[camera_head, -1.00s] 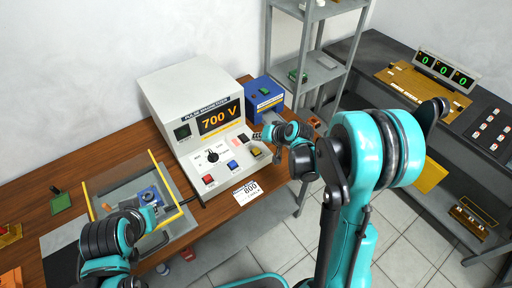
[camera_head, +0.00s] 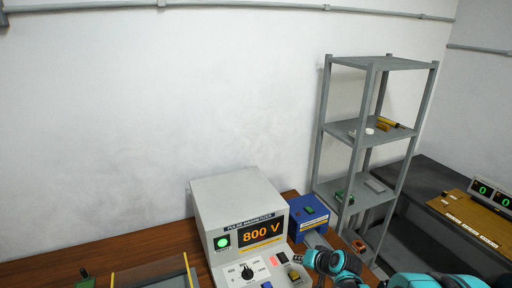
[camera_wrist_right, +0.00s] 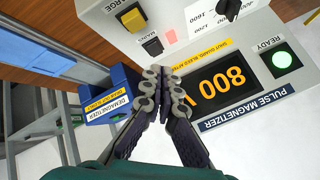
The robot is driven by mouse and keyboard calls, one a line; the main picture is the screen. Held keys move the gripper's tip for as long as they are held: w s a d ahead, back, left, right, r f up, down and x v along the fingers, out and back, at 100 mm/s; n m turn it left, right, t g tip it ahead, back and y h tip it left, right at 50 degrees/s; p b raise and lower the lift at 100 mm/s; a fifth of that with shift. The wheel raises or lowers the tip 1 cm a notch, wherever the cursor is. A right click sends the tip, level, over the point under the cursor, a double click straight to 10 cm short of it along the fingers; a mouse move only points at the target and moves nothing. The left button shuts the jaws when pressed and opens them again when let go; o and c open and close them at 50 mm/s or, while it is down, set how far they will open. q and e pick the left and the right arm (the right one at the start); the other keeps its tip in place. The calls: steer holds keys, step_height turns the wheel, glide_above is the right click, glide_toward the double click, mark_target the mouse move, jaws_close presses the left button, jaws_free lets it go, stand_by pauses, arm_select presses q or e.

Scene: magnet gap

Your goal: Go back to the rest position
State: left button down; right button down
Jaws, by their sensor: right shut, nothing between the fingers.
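The white pulse magnetizer (camera_head: 235,197) stands on the wooden table, its display (camera_head: 262,231) reading 800 V and its green ready light (camera_head: 222,243) lit. My right gripper (camera_head: 299,258) is in front of the panel's right side, near the yellow button (camera_head: 294,275). In the right wrist view the shut, empty fingers (camera_wrist_right: 165,78) show over the panel, beside the display (camera_wrist_right: 222,82) and apart from the yellow button (camera_wrist_right: 133,18). The green ready light (camera_wrist_right: 282,59) shows there too. My left gripper is out of view.
A blue demagnetizer (camera_head: 308,213) stands just right of the magnetizer. A grey shelf rack (camera_head: 365,130) rises behind it. A dark bench with a wooden board (camera_head: 465,215) is at the far right. The table's left part (camera_head: 60,265) looks mostly clear.

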steer(key=s+r+n+h+b, duration=0.1)
steer(key=s+r+n+h, duration=0.1)
steer(key=s, duration=1)
steer(key=s+r+n+g+h+b, duration=0.1)
steer(key=s+r, duration=0.3)
steer(key=s, duration=0.8)
steer(key=shift+s+n+h+b, duration=0.3)
steer(key=shift+n+h+b, duration=0.1)
steer(key=shift+b, duration=0.4)
